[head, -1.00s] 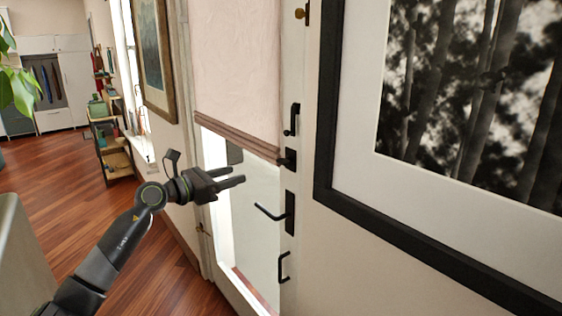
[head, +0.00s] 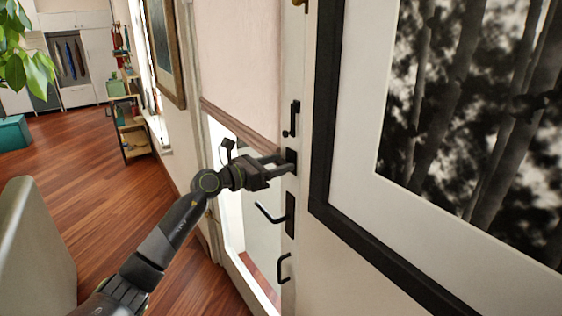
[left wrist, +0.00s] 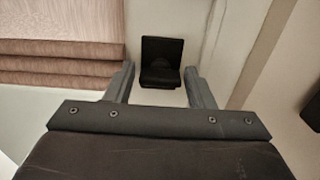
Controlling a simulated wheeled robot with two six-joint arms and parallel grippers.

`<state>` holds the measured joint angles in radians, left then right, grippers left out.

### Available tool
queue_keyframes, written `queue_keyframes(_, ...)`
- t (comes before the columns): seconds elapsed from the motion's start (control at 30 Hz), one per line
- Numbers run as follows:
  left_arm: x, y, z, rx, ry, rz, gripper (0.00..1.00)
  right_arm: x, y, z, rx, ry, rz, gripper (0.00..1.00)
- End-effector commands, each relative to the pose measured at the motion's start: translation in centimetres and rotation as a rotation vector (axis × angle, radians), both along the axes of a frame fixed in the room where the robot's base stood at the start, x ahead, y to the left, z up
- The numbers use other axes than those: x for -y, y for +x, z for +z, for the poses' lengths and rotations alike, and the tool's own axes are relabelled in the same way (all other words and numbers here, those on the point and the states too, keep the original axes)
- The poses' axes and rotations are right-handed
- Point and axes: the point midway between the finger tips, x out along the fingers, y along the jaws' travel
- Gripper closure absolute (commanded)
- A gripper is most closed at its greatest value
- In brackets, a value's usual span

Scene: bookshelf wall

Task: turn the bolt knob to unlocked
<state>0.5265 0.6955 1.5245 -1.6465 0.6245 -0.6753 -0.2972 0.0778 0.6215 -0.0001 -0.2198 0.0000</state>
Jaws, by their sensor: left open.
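The bolt knob (head: 290,161) is a black piece on a black plate on the door's edge, above the lever handle. In the left wrist view the bolt knob (left wrist: 160,74) sits ahead, between and beyond the two fingertips. My left gripper (head: 283,163) is open, its fingers pointing right at the knob. In the left wrist view my left gripper (left wrist: 160,80) has one finger on each side of the knob's line, with a gap on both sides. I cannot tell whether the tips reach past the knob's front. My right gripper is not in view.
The lever handle (head: 272,214) juts out below the knob, with a pull handle (head: 284,268) lower. Another black handle (head: 293,118) is above. A pleated shade (head: 240,75) covers the door's upper glass. A large framed picture (head: 325,130) hangs close on the right.

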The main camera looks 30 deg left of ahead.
Motion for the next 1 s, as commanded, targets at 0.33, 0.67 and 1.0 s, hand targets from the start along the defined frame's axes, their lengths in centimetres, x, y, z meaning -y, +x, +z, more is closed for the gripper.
queue_keyframes(0.33, 0.0, 0.0, 0.0, 0.000, 0.000, 0.000, 0.76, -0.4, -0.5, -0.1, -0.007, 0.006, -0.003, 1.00)
queue_keyframes(0.67, 0.0, 0.0, 0.1, -0.016, -0.025, 0.000, 0.83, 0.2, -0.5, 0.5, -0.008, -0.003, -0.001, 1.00)
queue_keyframes(1.0, -0.1, 0.0, 0.4, -0.122, -0.204, 0.000, 0.83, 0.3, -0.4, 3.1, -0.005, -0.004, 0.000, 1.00)
